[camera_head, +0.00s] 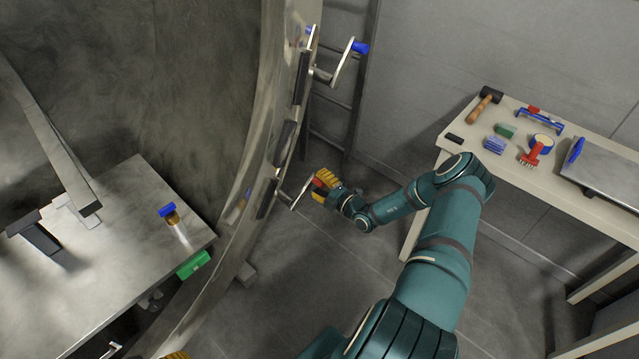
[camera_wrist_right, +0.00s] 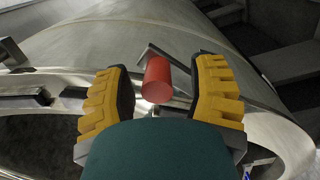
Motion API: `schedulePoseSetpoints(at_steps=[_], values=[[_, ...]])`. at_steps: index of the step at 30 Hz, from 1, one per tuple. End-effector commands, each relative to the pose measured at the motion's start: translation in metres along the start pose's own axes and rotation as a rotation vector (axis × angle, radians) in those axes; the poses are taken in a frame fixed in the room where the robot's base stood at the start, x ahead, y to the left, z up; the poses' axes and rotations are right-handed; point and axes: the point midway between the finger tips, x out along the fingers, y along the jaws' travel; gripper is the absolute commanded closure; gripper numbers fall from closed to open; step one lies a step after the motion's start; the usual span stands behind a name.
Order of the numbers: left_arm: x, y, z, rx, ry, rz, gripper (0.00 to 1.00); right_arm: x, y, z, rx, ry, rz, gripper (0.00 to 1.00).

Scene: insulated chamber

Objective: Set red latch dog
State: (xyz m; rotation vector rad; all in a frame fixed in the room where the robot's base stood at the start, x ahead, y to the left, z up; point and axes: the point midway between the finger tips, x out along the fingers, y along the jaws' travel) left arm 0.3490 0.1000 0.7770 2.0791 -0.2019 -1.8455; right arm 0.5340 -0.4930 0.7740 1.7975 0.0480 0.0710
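The red latch dog has a red cylindrical grip (camera_head: 318,183) on a bent metal crank (camera_head: 300,194) at the chamber's round rim. In the right wrist view the red grip (camera_wrist_right: 157,82) points toward the camera between the two yellow fingers, with a gap on each side. My right gripper (camera_head: 323,187) is open around the grip and hides part of it in the head view. A yellow bit at the bottom edge of the head view looks like my left gripper (camera_head: 176,355); its fingers are not shown well enough to judge.
A second latch with a blue grip (camera_head: 360,47) sits higher on the chamber rim (camera_head: 270,110). A metal table (camera_head: 100,285) stands inside the chamber. A bench (camera_head: 460,150) with a mallet (camera_head: 485,104) and other tools stands at right. A ladder-like rack is behind the rim.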

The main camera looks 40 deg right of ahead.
Motion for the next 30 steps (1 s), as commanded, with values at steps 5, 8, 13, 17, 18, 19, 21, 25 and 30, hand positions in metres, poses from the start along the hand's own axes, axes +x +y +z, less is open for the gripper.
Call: schedulePoseSetpoints(at_steps=[5, 8, 13, 17, 18, 19, 21, 25, 30], values=[[0.000, 0.000, 0.000, 0.000, 0.000, 0.000, 0.53, 0.000, 0.001, 0.001, -0.002, -0.001, 0.001, 0.44], [0.000, 0.000, 0.000, 0.000, 0.001, 0.000, 0.53, -0.002, 0.001, 0.001, -0.002, -0.002, 0.001, 0.44], [0.000, 0.000, 0.000, 0.000, 0.000, 0.000, 0.53, -0.021, 0.001, 0.002, -0.003, -0.003, -0.001, 0.44], [0.000, 0.000, 0.000, 0.000, 0.000, 0.000, 0.53, -0.047, 0.001, 0.002, -0.001, -0.004, -0.001, 0.44], [0.000, 0.000, 0.000, 0.000, 0.000, 0.000, 0.53, -0.056, 0.000, 0.002, -0.001, -0.004, -0.001, 0.44], [0.000, 0.000, 0.000, 0.000, 0.000, 0.000, 0.53, -0.062, 0.001, 0.001, -0.001, -0.004, 0.000, 0.44], [0.000, 0.000, 0.000, 0.000, 0.000, 0.000, 0.53, -0.076, 0.001, 0.002, -0.002, -0.004, -0.001, 0.44], [0.000, 0.000, 0.000, 0.000, 0.000, 0.000, 0.53, -0.098, 0.000, 0.001, -0.001, -0.003, 0.000, 0.44], [0.000, 0.000, 0.000, 0.000, 0.000, 0.000, 0.53, -0.115, 0.001, 0.000, -0.001, -0.001, 0.001, 0.44]])
